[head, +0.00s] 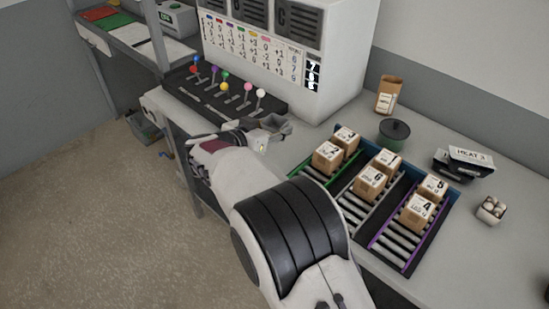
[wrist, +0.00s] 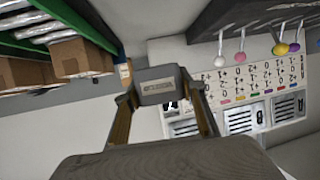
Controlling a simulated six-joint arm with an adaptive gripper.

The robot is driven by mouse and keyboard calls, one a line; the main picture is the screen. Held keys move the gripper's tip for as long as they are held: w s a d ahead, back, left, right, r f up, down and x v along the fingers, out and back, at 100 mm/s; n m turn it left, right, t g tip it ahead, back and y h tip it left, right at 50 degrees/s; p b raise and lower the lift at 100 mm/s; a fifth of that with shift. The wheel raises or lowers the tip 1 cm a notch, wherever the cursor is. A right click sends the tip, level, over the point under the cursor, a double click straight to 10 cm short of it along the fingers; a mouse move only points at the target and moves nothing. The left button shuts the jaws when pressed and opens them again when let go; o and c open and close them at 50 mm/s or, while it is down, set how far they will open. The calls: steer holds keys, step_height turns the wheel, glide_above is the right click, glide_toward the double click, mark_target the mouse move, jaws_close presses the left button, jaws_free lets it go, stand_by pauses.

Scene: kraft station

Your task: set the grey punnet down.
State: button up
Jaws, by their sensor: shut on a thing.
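My gripper (head: 256,137) is over the counter, between the lever panel and the roller lanes. It is shut on a grey thing, which I take for the grey punnet (head: 275,123). In the wrist view the grey punnet (wrist: 158,88) shows as a grey block with a small label between the two fingers of my gripper (wrist: 162,110). My arm and wrist hide part of it in the head view. I cannot tell whether its underside touches anything.
Roller lanes (head: 402,248) with several numbered cartons (head: 369,183) stand right of my gripper. A dark-lidded green tub (head: 394,133), a paper bag (head: 390,94), black trays (head: 463,162) and a small pale punnet of round items (head: 491,209) lie beyond. Coloured levers (head: 224,88) stand behind left.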

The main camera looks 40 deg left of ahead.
glide_above(275, 160)
steer(key=shift+f, duration=2.5)
steer(key=shift+f, duration=2.25)
steer(key=shift+f, duration=0.2)
steer(key=o, duration=1)
steer(key=shift+a+v, duration=0.15)
steer(key=shift+v, duration=1.8)
steer(key=shift+a+v, duration=0.2)
steer(key=shift+v, duration=1.75)
steer(key=shift+r, duration=0.2)
